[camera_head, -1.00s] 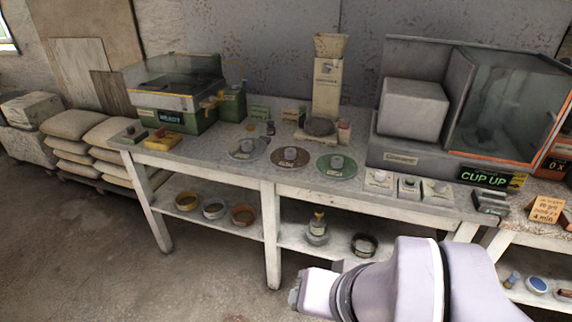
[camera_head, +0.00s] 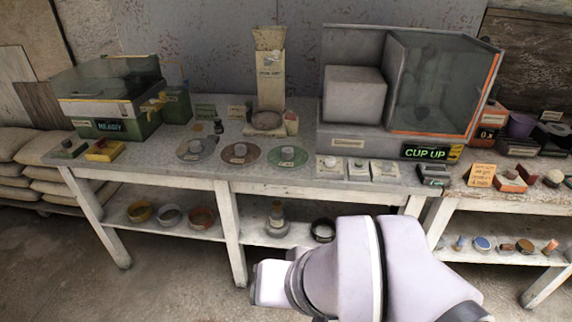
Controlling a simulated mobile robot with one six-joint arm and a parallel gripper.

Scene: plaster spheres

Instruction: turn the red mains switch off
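I cannot make out a red mains switch for certain. A small yellow block (camera_head: 104,151) with a reddish top sits at the left front of the long table, before the green machine (camera_head: 110,100) with the clear lid. A small dark green box (camera_head: 68,149) lies to its left. A red-orange box (camera_head: 491,116) with a small dark display stands right of the glass-fronted cabinet (camera_head: 435,85). My pale arm reaches in from the bottom, low before the table and apart from these things. No gripper fingers can be made out.
The long grey table (camera_head: 215,172) carries three round dishes, several small labelled blocks and a pale column scale (camera_head: 270,75). A "CUP UP" sign (camera_head: 425,152) stands below the cabinet. A second table (camera_head: 480,202) adjoins at right. Sacks (camera_head: 20,165) are piled at left. The front floor is open.

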